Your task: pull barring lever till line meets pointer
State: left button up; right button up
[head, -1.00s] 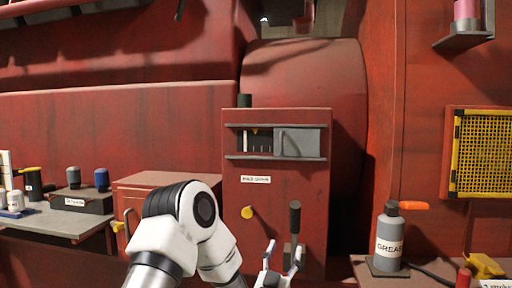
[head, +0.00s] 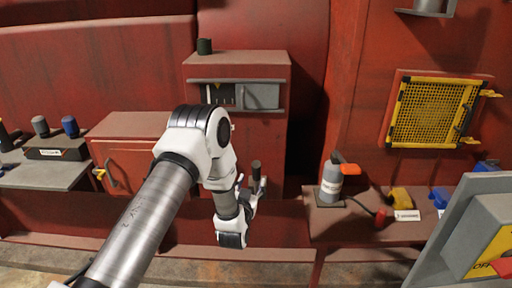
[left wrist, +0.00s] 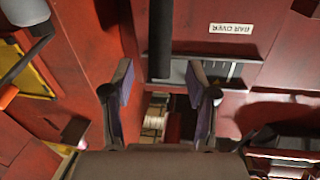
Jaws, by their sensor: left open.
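The barring lever (head: 256,172) stands upright at the foot of the red cabinet (head: 262,130), its dark handle showing at my left gripper (head: 251,185). In the left wrist view the lever (left wrist: 160,40) is a dark bar coming down from the top, in line with the gap between the two open fingers of my left gripper (left wrist: 160,80). I see no finger touching it. The indicator window (head: 221,94) is in the cabinet's upper part, beside a grey cover plate (head: 262,96). Its line and pointer are too small to read. My right gripper is out of view.
A grease bottle (head: 331,180) stands on a low shelf right of the lever. A yellow mesh guard (head: 432,112) hangs on the right wall. A grey panel (head: 452,228) fills the near right corner. A side bench (head: 45,175) with several small items is at left.

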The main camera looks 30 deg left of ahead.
aim_at(255, 173)
pick_arm(q)
jog(key=shift+w+a+f, duration=0.1)
jog(key=shift+w+a, duration=0.05)
jog(key=shift+w, duration=0.2)
jog(key=p+x, duration=0.1)
jog(key=x, duration=0.6)
jog(key=shift+w+f+p, duration=0.1)
jog(key=shift+p, duration=0.25)
grip_shut()
